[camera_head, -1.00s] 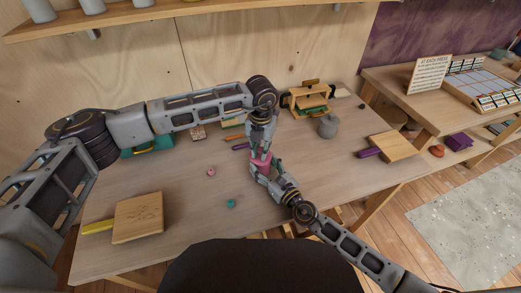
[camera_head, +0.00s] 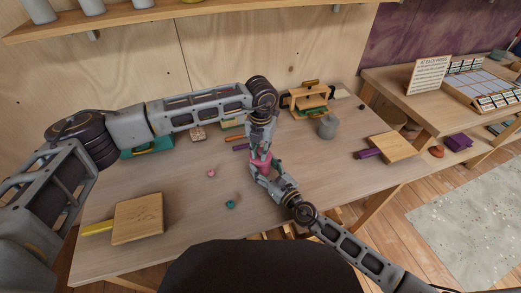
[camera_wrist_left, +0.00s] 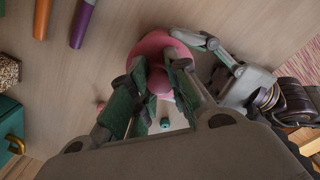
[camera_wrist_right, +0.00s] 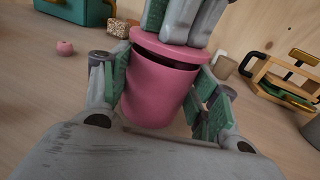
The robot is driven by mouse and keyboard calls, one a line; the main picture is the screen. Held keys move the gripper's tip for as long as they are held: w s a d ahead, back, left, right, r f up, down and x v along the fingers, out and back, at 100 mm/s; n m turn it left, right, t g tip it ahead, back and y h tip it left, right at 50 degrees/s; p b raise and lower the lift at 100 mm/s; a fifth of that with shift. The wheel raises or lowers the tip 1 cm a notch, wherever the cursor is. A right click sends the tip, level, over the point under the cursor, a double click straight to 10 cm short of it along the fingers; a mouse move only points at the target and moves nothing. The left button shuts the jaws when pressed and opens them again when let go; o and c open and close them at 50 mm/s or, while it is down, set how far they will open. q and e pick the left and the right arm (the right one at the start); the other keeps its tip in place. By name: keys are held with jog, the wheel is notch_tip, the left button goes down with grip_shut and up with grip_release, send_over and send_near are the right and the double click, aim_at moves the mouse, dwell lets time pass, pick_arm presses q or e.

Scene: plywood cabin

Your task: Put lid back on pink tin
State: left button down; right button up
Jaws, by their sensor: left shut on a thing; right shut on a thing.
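The pink tin (camera_wrist_right: 158,92) stands on the table between the fingers of my right gripper (camera_wrist_right: 160,105), which is shut on its sides. The pink lid (camera_wrist_right: 172,40) is at the tin's mouth, slightly tilted, with a dark gap showing under its rim at the right. My left gripper (camera_wrist_left: 150,85) is shut on the lid's knob (camera_wrist_left: 158,82) from above. The lid also shows in the left wrist view (camera_wrist_left: 160,45). In the head view both grippers meet over the tin (camera_head: 264,168), which they partly hide.
A pink ball (camera_head: 211,173) and a teal ball (camera_head: 230,204) lie left of the tin. A grey pot (camera_head: 327,127) and a wooden press (camera_head: 309,103) stand behind right. A wooden board (camera_head: 138,218) lies at front left. The table's front middle is clear.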

pick_arm(q)
jog(key=shift+s+a+f, duration=0.1)
jog(key=shift+a+f, duration=0.05)
jog(key=shift+f, duration=0.8)
dwell(5.5)
jog(key=c, duration=1.7)
grip_release()
